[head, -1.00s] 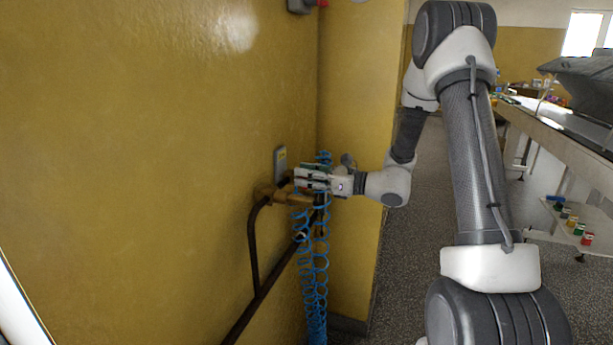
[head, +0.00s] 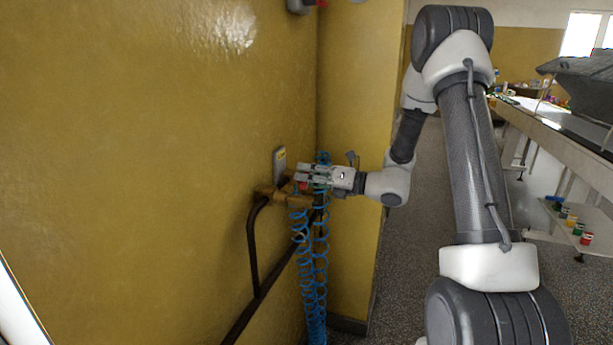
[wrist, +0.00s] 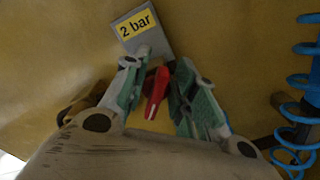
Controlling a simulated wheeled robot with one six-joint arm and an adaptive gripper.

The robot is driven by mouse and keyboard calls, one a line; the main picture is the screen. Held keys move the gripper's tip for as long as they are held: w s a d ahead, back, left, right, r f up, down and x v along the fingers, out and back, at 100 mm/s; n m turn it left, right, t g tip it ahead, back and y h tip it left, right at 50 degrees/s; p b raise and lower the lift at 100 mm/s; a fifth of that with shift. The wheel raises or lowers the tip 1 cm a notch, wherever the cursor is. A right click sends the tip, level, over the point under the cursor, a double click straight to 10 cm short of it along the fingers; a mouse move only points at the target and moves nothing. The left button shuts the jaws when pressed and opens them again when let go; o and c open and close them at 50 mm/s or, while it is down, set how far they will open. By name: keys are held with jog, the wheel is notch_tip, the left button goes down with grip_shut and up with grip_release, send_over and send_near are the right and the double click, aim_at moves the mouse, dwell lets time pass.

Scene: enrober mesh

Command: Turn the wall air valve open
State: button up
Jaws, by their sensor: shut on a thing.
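The wall air valve has a brass body (head: 268,193) on the yellow wall, and a bit of brass shows at the left in the wrist view (wrist: 84,104). Its red handle (wrist: 156,92) stands between my two fingers in the wrist view, tilted a little. In the head view only a small red patch of the handle (head: 303,187) shows under the fingers. My gripper (head: 301,177) reaches in from the right and is shut on the red handle; it also shows in the wrist view (wrist: 158,72). The handle's pivot is hidden.
A grey plate with a yellow "2 bar" label (wrist: 137,24) is on the wall just above the valve. A blue coiled hose (head: 315,270) hangs close below my gripper. A dark pipe (head: 252,250) runs down the wall. A bench (head: 545,118) stands at the right.

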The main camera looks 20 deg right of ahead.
jog(key=m, duration=0.4)
jog(key=shift+w+d+f+m, duration=0.15)
jog(key=shift+f+m, duration=0.3)
jog(key=shift+m, duration=1.1)
jog(key=shift+f+m, duration=0.15)
jog(key=shift+m, duration=1.1)
jog(key=o, duration=0.6)
jog(key=shift+o, duration=0.2)
jog(key=shift+d, duration=0.1)
jog(key=v, duration=1.2)
